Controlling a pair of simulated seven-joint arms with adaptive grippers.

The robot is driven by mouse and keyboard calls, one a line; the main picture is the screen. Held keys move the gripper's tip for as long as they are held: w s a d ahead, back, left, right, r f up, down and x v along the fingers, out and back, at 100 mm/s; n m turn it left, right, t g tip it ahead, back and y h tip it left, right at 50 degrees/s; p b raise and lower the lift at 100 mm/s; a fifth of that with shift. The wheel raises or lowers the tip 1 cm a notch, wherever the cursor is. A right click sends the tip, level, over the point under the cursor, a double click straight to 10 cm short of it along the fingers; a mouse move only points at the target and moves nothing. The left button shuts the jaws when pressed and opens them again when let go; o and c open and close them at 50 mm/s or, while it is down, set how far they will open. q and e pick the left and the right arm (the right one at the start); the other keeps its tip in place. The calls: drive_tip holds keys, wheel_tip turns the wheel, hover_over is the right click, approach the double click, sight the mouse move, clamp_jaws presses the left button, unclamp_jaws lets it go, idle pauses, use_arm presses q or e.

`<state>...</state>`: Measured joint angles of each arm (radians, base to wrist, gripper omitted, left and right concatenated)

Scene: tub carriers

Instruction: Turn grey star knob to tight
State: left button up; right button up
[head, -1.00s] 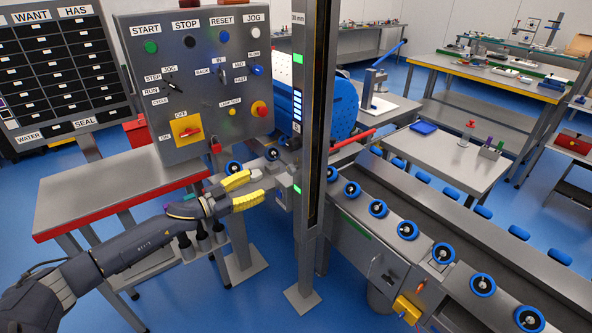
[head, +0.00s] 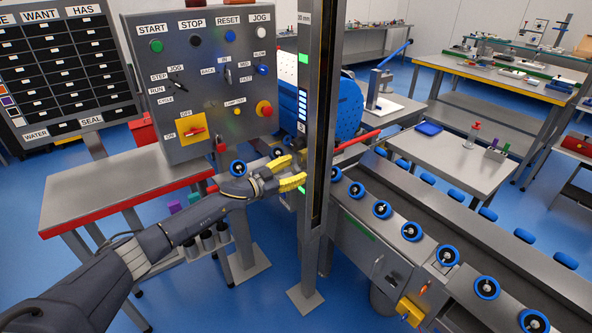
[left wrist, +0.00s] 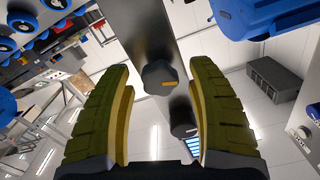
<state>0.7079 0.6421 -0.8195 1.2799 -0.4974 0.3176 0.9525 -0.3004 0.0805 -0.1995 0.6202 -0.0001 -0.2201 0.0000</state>
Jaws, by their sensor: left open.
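The grey star knob (left wrist: 160,78) shows in the left wrist view as a dark lobed knob with a small orange mark on its face. It sits on a grey metal post (left wrist: 150,25). In the head view I cannot make out the knob. My left gripper (head: 297,171) has yellow fingers and reaches the side of the tall post (head: 313,215) in the head view. In the left wrist view its fingers are open, one on each side of the knob, with gaps between. Whether the knob is tight cannot be told. My right gripper is not in view.
A control panel (head: 196,55) with labelled buttons and switches stands behind my left arm. A red-edged table (head: 110,185) is at left. A blue drum (head: 348,108) stands behind the post.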

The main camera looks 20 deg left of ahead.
use_arm(q)
drive_tip(key=shift+w+d, duration=0.15)
drive_tip(key=shift+w, duration=0.05)
clamp_jaws()
idle(0.6)
